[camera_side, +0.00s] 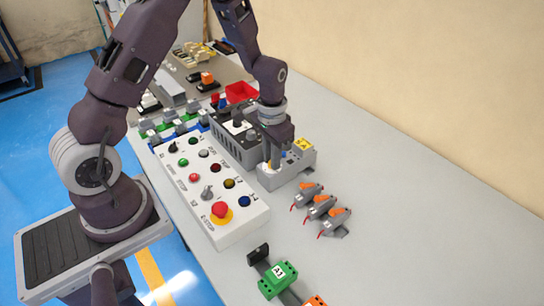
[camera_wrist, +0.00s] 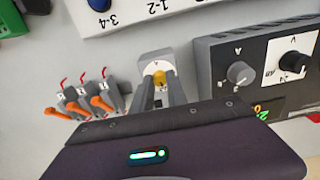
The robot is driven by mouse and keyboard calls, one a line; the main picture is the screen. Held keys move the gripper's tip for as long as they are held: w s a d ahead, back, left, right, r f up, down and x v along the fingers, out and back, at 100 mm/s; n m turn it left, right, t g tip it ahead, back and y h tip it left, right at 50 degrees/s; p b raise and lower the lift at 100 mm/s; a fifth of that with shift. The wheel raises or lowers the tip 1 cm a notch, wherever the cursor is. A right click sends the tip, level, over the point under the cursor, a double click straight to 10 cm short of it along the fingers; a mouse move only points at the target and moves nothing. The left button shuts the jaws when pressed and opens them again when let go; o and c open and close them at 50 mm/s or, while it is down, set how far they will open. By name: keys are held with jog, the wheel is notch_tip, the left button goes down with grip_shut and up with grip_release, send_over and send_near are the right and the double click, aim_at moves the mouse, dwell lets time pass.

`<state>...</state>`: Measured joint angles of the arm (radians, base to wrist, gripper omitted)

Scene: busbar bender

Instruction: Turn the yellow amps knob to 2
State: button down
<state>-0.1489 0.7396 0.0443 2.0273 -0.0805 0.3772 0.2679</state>
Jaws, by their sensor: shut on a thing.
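The yellow amps knob (camera_wrist: 160,77) shows in the wrist view on a light dial plate on a small grey box (camera_wrist: 152,58). My gripper (camera_wrist: 160,88) is shut on the knob, with one finger on each side of it. The fingers hide part of the dial, and I cannot read which number the knob points to. In the side view my gripper (camera_side: 271,160) reaches down onto the same grey box (camera_side: 286,175), and only a little yellow of the knob (camera_side: 269,166) shows beside the fingers.
Next to the box stands a dark meter unit (camera_wrist: 265,60) with a grey knob and a black knob. Several orange-levered grey switches (camera_side: 320,207) lie on the other side. A white control panel (camera_side: 210,185) with coloured buttons is close by. The bench toward the wall is clear.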

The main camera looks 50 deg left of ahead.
jog(key=n, duration=0.7)
jog(key=shift+w, duration=0.1)
jog(key=n, duration=0.4)
jog(key=shift+n, duration=2.1)
jog(key=c, duration=1.3)
grip_release()
notch_tip(320, 180, up, 7)
jog(key=shift+r, duration=0.1)
